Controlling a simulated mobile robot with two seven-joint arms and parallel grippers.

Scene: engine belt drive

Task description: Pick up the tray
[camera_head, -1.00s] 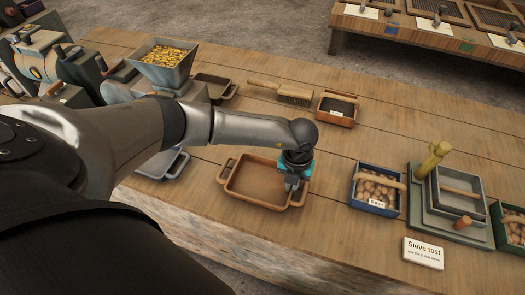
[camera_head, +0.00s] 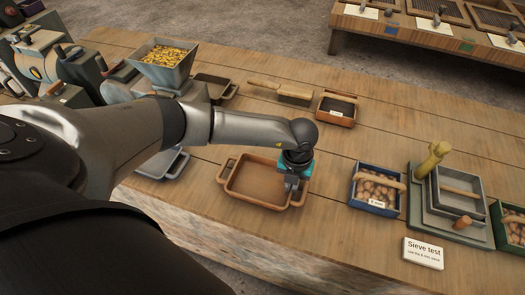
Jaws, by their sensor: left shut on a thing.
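The tray (camera_head: 258,204) is a shallow, empty brown tray with a handle at each end, on the wooden bench near its front edge. My left gripper (camera_head: 291,192) reaches down over the tray's right end and is shut on it at the right-hand handle. The gripper and wrist hide part of that handle. The tray looks level, and I cannot tell whether it is clear of the bench top. My right gripper is not in view.
A blue box of brown lumps (camera_head: 375,190) and a grey sieve stand (camera_head: 455,205) are to the right. A sign (camera_head: 423,253) reads "Sieve test". A brush (camera_head: 280,91), a small brown box (camera_head: 337,108) and a hopper of yellow pieces (camera_head: 166,64) are behind.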

